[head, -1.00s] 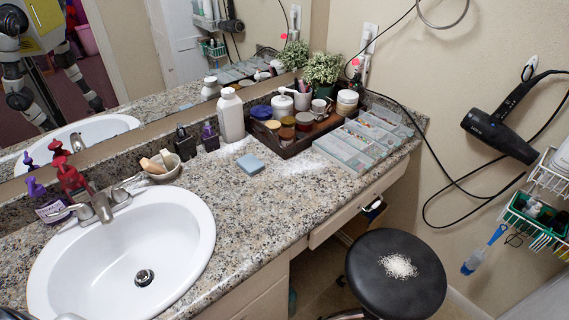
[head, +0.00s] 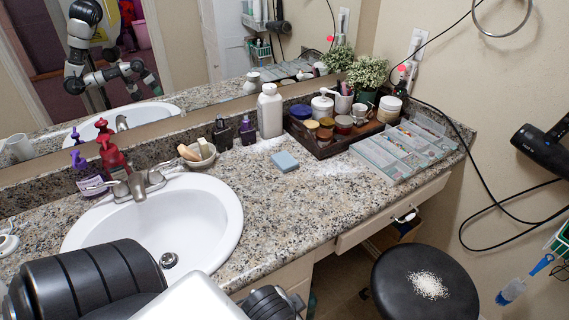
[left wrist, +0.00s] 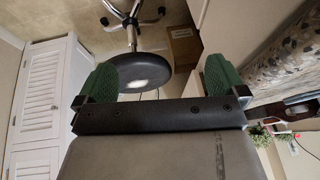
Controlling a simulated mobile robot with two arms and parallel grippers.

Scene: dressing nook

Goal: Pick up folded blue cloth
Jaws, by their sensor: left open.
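The folded blue cloth (head: 285,162) lies on the granite counter (head: 300,205), right of the sink, with white powder around it. It does not show in the left wrist view. My left gripper (left wrist: 158,80) shows its two green fingers spread apart with nothing between them. In the head view my arm covers the lower left, in front of the sink, and the fingers are out of sight, well short of the cloth. My right gripper is not in view.
The sink (head: 215,215) and red pump bottle (head: 110,150) are to the left. Behind the cloth stand a white bottle (head: 270,111) and a dark tray (head: 321,151) of jars. A clear organizer (head: 385,162) sits right. A black stool (head: 425,285) stands in front, below the counter.

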